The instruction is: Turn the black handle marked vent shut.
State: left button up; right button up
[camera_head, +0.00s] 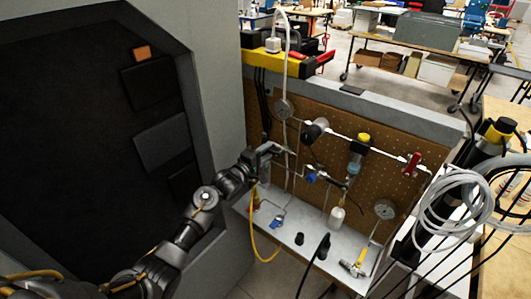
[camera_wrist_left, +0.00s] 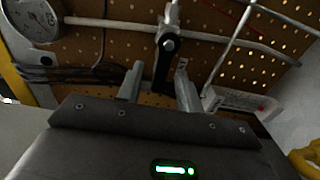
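The black handle (camera_wrist_left: 163,66) hangs from a metal valve body (camera_wrist_left: 168,38) on a pipe in the left wrist view. Its lower end lies between the two fingers of my left gripper (camera_wrist_left: 160,84). The fingers stand apart, with a visible gap on each side of the handle. I cannot tell whether either finger touches it. No vent marking is readable. In the head view my left gripper (camera_head: 278,149) is at the left part of the pegboard panel (camera_head: 270,128), and it hides the handle there. My right gripper is not in view.
A round gauge (camera_head: 284,108) sits above my left gripper. A dark round fitting (camera_head: 316,129), a blue valve (camera_head: 311,178) and a red handle (camera_head: 412,164) are to its right. Loose fittings lie on the grey shelf (camera_head: 317,226) below. Coiled hose (camera_head: 452,208) is at the right.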

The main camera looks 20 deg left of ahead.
pick_arm(q)
grip_shut()
jog(key=shift+s+d+r+m+p, duration=0.25)
jog(key=shift+d+r+m, duration=0.4)
jog(key=shift+m, duration=2.3)
jog(key=shift+s+d+r+m+p, duration=0.2)
jog(key=shift+d+r+m, duration=0.45)
jog(key=shift+m, duration=2.35)
jog(key=shift+s+d+r+m+p, duration=0.25)
jog(key=shift+d+r+m, duration=0.4)
jog(key=shift+m, duration=2.3)
jog(key=shift+a+r, duration=0.1)
grip_release()
jog(key=shift+s, duration=0.1)
